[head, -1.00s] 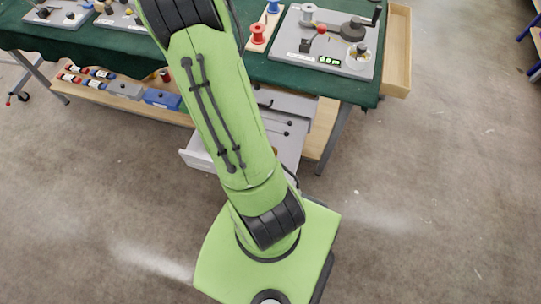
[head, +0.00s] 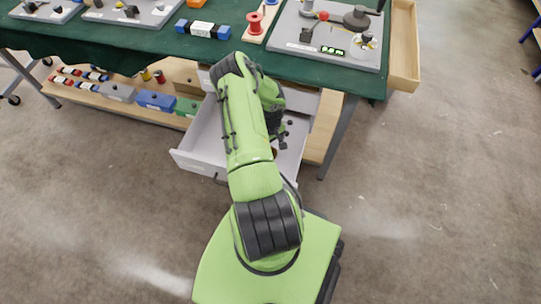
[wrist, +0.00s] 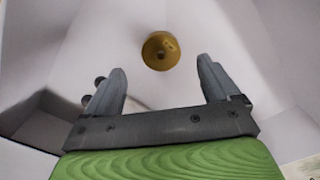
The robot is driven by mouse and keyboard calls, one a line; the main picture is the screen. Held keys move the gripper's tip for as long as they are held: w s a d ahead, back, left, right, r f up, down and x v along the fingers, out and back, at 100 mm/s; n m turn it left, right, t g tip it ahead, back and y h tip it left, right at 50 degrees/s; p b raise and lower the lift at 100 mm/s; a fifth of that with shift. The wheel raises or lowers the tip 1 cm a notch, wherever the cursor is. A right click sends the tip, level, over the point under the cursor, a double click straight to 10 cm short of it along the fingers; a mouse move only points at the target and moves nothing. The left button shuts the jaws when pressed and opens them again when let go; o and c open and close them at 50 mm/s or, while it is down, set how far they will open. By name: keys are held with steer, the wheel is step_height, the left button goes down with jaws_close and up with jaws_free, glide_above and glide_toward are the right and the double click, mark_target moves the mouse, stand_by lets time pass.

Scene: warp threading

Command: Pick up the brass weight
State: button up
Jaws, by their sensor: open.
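The brass weight (wrist: 161,51) is a small round golden piece with a knob in its middle. In the wrist view it lies on the pale floor of the open drawer, beyond my fingertips and roughly centred between them. My gripper (wrist: 163,82) is open and empty, and the weight is not between its fingers. In the head view my arm reaches over the open grey drawer (head: 203,148) under the table. There my arm hides much of the drawer's inside.
The green-covered table (head: 150,42) holds grey boards and a red spool (head: 254,24). A lower wooden shelf (head: 125,101) carries several coloured blocks. The drawer's walls stand close around my gripper. The floor to the right is clear.

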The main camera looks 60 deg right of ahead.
step_height(320, 180, down, 5)
steer(key=shift+f+b, duration=0.15)
steer(key=shift+b, duration=0.95)
steer(key=shift+w, duration=0.1)
steer(key=c, duration=1.3)
